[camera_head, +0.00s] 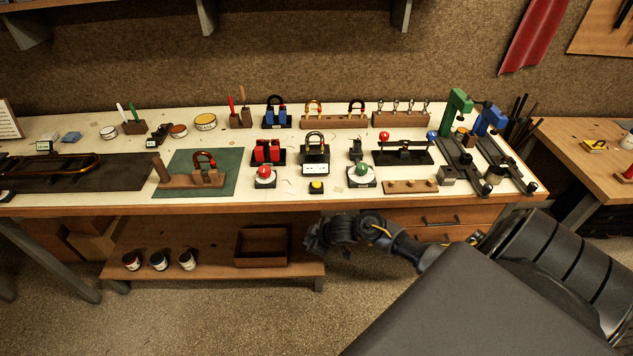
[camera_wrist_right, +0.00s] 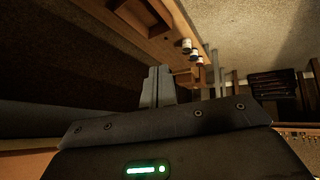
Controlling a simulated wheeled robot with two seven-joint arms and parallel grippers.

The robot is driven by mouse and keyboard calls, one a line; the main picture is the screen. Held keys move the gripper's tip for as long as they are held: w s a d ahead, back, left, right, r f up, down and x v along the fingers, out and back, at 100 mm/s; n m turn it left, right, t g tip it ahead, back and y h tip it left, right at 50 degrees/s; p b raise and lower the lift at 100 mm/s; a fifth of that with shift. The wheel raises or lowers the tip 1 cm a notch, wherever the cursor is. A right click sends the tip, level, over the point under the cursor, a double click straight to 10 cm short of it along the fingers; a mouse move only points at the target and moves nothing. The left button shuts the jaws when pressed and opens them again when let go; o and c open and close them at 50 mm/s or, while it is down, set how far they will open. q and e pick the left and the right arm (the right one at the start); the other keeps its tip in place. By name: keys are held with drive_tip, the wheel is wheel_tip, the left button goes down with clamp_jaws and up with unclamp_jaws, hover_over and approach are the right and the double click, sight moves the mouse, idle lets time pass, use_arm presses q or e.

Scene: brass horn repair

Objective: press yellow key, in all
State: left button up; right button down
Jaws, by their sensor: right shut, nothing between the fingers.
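The yellow key (camera_head: 316,187) is a small yellow button on a dark base near the front edge of the workbench. It sits in front of a white-and-black device with a horseshoe-shaped piece (camera_head: 315,160). My right gripper (camera_head: 314,241) is below and in front of the bench edge, lower than the key and apart from it. In the right wrist view its fingers (camera_wrist_right: 157,86) are together with nothing between them. The key does not show in the wrist view. My left gripper is not in view.
A red-buttoned device (camera_head: 264,172) stands left of the yellow key and a green-buttoned device (camera_head: 362,170) right. A wooden block with pegs (camera_head: 410,186) lies further right. The lower shelf (camera_head: 215,255) holds an open brown box (camera_head: 263,261) and several small jars.

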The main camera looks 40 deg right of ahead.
drive_tip(key=w+d+r+n+t, duration=0.1)
drive_tip(key=w+r+n, duration=0.1)
drive_tip(key=r, duration=0.8)
drive_tip(key=w+d+r+n+t, duration=0.1)
drive_tip(key=w+r, duration=0.2)
drive_tip(key=r, duration=0.8)
wheel_tip(320, 180, up, 6)
drive_tip(key=h, duration=0.1)
hover_over(319, 185)
drive_tip(key=shift+s+p, duration=0.1)
drive_tip(key=shift+p, duration=0.25)
drive_tip(key=shift+f, duration=0.15)
wheel_tip(319, 185, down, 7)
drive_tip(key=b, duration=0.8)
drive_tip(key=shift+f+b, duration=0.5)
drive_tip(key=shift+f, duration=0.25)
drive_tip(key=shift+f, duration=0.1)
drive_tip(key=shift+f, duration=0.35)
